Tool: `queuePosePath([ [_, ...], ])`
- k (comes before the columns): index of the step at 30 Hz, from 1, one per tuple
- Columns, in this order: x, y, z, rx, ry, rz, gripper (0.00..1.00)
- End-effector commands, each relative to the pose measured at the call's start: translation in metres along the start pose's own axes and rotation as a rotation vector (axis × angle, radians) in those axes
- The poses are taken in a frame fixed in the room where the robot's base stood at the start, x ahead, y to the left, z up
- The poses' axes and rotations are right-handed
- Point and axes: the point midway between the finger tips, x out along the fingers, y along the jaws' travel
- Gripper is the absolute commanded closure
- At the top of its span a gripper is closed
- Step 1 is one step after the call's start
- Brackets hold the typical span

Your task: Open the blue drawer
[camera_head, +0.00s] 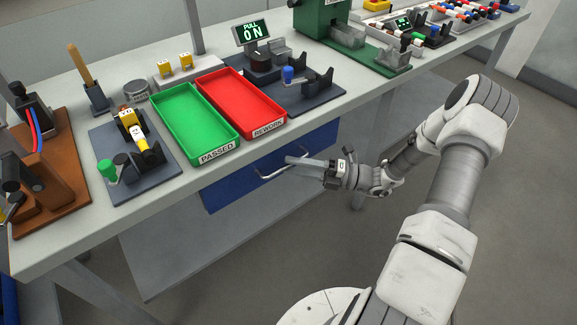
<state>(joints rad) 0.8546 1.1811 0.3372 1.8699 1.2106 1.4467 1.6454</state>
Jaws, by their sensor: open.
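The blue drawer (232,187) sits under the front edge of the workbench, below the green and red trays. Its front looks flush below the tabletop, so it appears closed. A light metal bar handle (272,174) stands out from its front. My gripper (292,162) is at the handle's right end, coming from the right with its fingers pointing left. The jaws are open. The fingers overlap the handle in the picture, and I cannot tell whether they touch it or surround it. My gripper and wrist hide part of the drawer front's right side.
The workbench (75,222) holds a green PASSED tray (190,105), a red REWORK tray (240,92) and several fixtures. The bench edge lies just above my gripper. The floor in front of the drawer is clear apart from my base.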

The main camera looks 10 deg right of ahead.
Motion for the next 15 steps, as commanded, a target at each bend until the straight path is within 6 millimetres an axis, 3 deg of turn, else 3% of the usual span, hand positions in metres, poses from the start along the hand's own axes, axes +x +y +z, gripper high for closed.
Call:
queuePosePath([
  [6,0.017,0.0,0.0,0.0,0.001,0.0,0.55],
  [14,0.018,0.0,0.0,0.0,0.0,-0.001,0.55],
  [15,0.018,0.0,0.0,0.0,0.0,-0.001,0.59],
])
